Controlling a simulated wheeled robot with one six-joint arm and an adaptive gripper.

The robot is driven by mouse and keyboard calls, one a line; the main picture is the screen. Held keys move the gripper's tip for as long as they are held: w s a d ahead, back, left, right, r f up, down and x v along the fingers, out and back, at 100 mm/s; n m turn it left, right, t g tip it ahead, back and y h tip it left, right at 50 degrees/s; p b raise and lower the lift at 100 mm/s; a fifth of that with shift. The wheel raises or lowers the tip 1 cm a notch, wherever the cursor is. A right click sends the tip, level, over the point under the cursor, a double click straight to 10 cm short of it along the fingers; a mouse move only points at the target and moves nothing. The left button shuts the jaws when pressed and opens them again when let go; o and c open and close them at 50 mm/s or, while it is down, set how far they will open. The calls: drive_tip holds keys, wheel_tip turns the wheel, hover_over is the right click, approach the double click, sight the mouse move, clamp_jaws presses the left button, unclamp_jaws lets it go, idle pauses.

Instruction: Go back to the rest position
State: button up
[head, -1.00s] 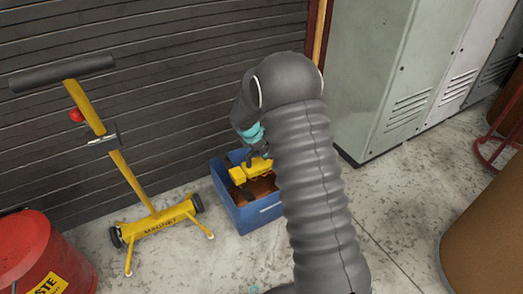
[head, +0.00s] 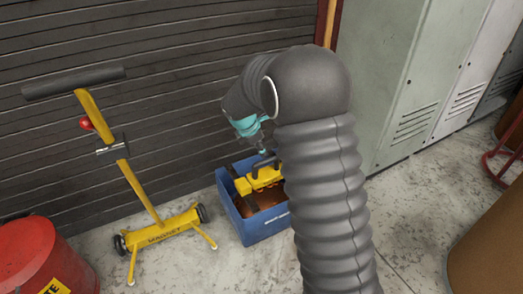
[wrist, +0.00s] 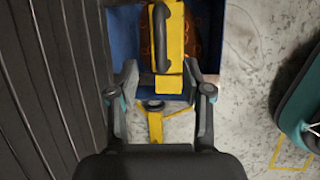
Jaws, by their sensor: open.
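A yellow block-like tool with a black handle (head: 264,172) rests at the blue bin (head: 268,229). In the wrist view the yellow tool (wrist: 176,45) lies just beyond my fingertips, apart from them as far as I can tell. The bin holds brown-orange contents.
A yellow magnet sweeper (head: 158,236) stands left of the bin, by the dark slatted shutter (head: 170,95). A red drum (head: 32,262) is at lower left. Grey lockers (head: 405,75) stand behind at right, and a brown drum (head: 490,240) is at lower right. Floor between is clear.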

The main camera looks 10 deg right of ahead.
drive_tip(key=shift+s+a+r, duration=0.1)
drive_tip(key=shift+r, duration=0.1)
drive_tip(key=s+r+m+g+y+p, duration=0.1)
drive_tip(key=s+m+g, duration=0.1)
drive_tip(key=s+m, duration=0.95)
drive_tip(key=s+d+r+m+t+y+p, duration=0.1)
drive_tip(key=s+r+m+p, duration=0.3)
drive_tip(key=s+r, duration=0.8)
drive_tip(key=s+d+r+m+t+y+p, duration=0.1)
drive_tip(key=s+r+m+p, duration=0.4)
drive_tip(key=s+r, duration=0.8)
drive_tip(key=shift+s+d+m+t+y, duration=0.3)
drive_tip(key=shift+d+m+t+y, duration=0.1)
drive_tip(key=shift+d+t, duration=0.6)
drive_tip(key=shift+a, duration=0.1)
